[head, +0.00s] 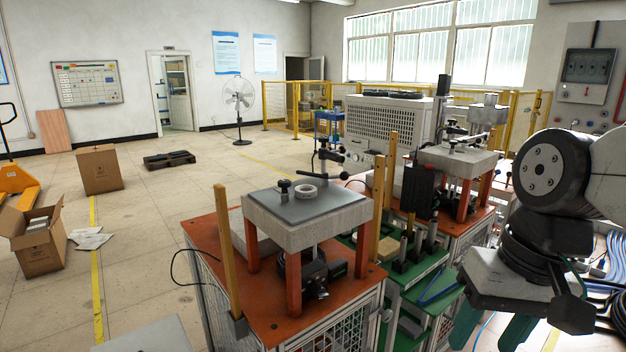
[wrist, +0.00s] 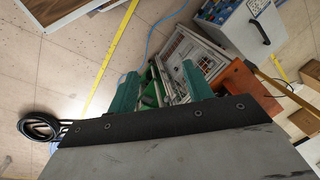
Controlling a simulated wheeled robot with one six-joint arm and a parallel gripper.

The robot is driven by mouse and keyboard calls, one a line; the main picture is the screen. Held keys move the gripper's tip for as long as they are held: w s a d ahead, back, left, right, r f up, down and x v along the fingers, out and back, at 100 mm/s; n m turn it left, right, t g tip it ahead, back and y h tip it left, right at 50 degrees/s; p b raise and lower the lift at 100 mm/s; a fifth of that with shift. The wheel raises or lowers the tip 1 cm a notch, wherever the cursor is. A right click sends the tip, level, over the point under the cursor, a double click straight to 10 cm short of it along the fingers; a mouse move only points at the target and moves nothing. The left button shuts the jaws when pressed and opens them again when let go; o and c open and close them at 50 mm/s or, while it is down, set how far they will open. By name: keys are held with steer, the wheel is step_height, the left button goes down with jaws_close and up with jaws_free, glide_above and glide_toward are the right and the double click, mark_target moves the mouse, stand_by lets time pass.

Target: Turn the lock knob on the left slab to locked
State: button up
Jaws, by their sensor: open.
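The left slab (head: 270,232) is a thick grey block on orange legs, standing on an orange-topped machine in the head view. A small black knob (head: 284,187) stands upright on its top, near the left-back part; I take it for the lock knob. Its setting is too small to read. A pale ring (head: 307,192) lies beside it, and a black lever handle (head: 328,157) rises behind. My gripper (head: 492,328), with green fingers, is at the lower right, well apart from the slab. In the wrist view my gripper (wrist: 160,90) is open and empty; the knob does not show there.
A second slab (head: 455,160) on orange legs stands further right. Between them are a green bench (head: 425,272) and wooden posts (head: 379,200). Another wooden post (head: 227,250) rises at the left slab's front left. The floor to the left is mostly open, with cardboard boxes (head: 99,168).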

steer(key=w+a+r+m+g+y, duration=0.1)
steer(key=w+a+r+m+y, duration=0.3)
steer(key=w+a, duration=0.6)
steer(key=m+t+y, duration=0.4)
steer(key=m+y, duration=0.8)
steer(key=m, duration=0.3)
glide_toward(284, 181)
steer(key=shift+x, duration=1.1)
steer(key=shift+w+a+f, duration=0.1)
steer(key=shift+w+a, duration=0.05)
steer(key=shift+a, duration=0.05)
steer(key=x, duration=0.7)
steer(key=shift+a, duration=0.15)
steer(key=c, duration=0.9)
